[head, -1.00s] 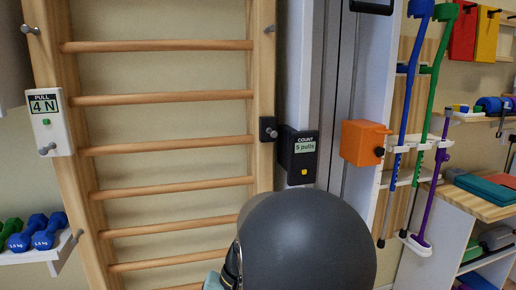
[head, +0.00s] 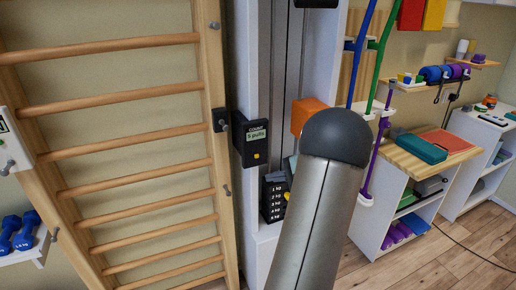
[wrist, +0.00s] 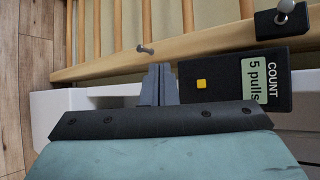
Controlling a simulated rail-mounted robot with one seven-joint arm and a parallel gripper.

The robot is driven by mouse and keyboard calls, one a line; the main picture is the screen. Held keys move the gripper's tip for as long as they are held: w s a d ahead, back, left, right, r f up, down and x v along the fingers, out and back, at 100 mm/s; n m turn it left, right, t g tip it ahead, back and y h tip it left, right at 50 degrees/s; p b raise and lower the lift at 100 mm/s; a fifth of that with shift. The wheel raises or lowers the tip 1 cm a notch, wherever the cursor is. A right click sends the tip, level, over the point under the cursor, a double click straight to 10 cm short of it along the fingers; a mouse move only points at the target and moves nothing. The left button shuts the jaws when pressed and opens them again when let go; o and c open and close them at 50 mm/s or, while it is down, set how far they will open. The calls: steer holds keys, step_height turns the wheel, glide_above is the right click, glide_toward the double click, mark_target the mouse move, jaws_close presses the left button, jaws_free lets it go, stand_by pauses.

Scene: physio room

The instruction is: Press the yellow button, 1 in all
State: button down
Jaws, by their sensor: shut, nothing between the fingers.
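The box is fixed beside the wooden wall bars. In the wrist view the button (wrist: 201,84) shows on the black box (wrist: 224,92), turned sideways. My gripper (wrist: 160,72) is shut and empty, its grey fingertips just left of the button in that view. I cannot tell whether they touch the box. In the head view my arm hides most of the gripper.
Wooden wall bars (head: 132,147) stand left of the box, with metal pegs on the post. An orange box (head: 304,112) is to its right, partly behind my arm. A black labelled weight stack (head: 274,200) is below. Shelves (head: 400,158) stand further right.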

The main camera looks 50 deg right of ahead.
mark_target(257, 156)
steer(key=shift+s+d+r, duration=0.15)
steer(key=shift+s+d, duration=0.05)
steer(key=shift+d, duration=0.2)
steer(key=shift+w, duration=0.1)
steer(key=shift+w+d+p, duration=0.35)
steer(key=shift+w+d, duration=0.3)
steer(key=shift+w, duration=0.65)
steer(key=shift+w+d+p, duration=0.3)
steer(key=shift+w+d, duration=0.35)
steer(key=shift+w, duration=0.6)
steer(key=shift+w+d+p, duration=0.35)
steer(key=shift+w+d, duration=0.3)
steer(key=shift+w, duration=0.65)
steer(key=shift+w+d+b, duration=0.2)
steer(key=shift+w+b, duration=0.1)
steer(key=shift+w, duration=0.1)
